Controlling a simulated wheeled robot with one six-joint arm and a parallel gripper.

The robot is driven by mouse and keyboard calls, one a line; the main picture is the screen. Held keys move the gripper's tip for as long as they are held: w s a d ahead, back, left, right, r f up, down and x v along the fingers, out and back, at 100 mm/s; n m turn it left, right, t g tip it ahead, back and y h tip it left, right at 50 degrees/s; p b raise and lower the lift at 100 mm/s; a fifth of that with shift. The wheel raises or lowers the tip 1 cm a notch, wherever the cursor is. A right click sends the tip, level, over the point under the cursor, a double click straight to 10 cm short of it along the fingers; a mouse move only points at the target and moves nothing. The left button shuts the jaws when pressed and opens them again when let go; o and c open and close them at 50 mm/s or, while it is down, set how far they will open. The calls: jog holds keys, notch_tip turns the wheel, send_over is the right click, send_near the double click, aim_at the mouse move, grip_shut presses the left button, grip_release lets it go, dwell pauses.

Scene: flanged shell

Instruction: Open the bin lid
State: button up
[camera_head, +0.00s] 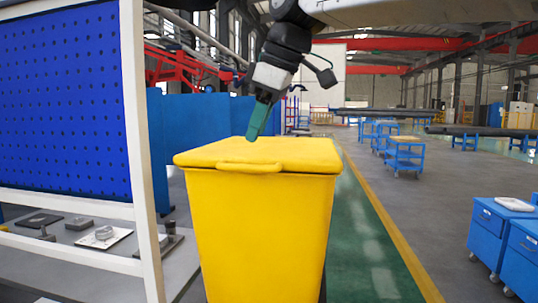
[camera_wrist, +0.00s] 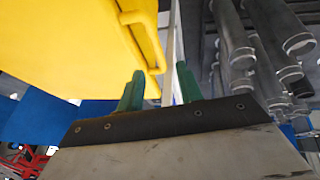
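The yellow bin (camera_head: 262,235) stands upright in the middle of the head view. Its yellow lid (camera_head: 290,153) lies flat on top and looks closed. A lip-like handle (camera_head: 249,168) juts from the lid's front edge. My gripper (camera_head: 256,132) points down over the lid with green fingers, behind the handle as seen in the head view. In the wrist view the two green fingers of my gripper (camera_wrist: 160,84) are spread apart with nothing between them. The handle (camera_wrist: 143,42) shows as a yellow bar just beyond them, and it is not gripped.
A blue pegboard (camera_head: 65,100) in a white frame stands left of the bin, above a grey bench (camera_head: 95,255) with small metal parts. Blue cabinets (camera_head: 505,245) stand at the right. The floor between them and the bin is clear. Pipes (camera_wrist: 240,45) show in the wrist view.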

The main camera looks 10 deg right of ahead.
aim_at(243, 165)
jog(key=x, duration=0.7)
jog(key=shift+w+a, duration=0.35)
grip_shut()
jog(key=shift+a, duration=0.1)
